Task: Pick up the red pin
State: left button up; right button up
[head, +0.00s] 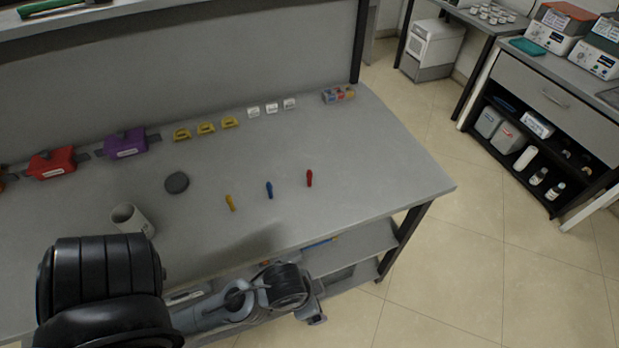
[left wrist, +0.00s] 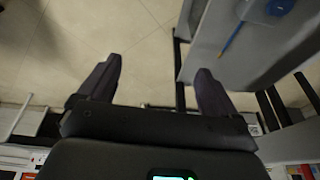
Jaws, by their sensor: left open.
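The red pin (head: 309,178) stands on the grey table near its front right, in the head view. A blue pin (head: 269,190) and a yellow pin (head: 230,202) are to its left, in a row. In the left wrist view my left gripper (left wrist: 155,70) is open, with nothing between its two dark fingers. My left arm is in front of the table's front edge in the head view, away from the pins. The red pin is not seen in the left wrist view. My right gripper is in neither view.
A grey cup (head: 146,226) and a dark disc (head: 177,183) are left of the pins. Yellow pieces (head: 205,128), white blocks (head: 271,108) and a small multicoloured box (head: 338,94) line the back. Clear tabletop surrounds the red pin. A lower shelf (head: 350,245) lies under the table.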

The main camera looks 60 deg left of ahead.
pick_arm(q)
jog(key=shift+d, duration=0.2)
jog(key=shift+c, duration=0.2)
jog(key=c, duration=0.9)
jog(key=shift+a, duration=0.15)
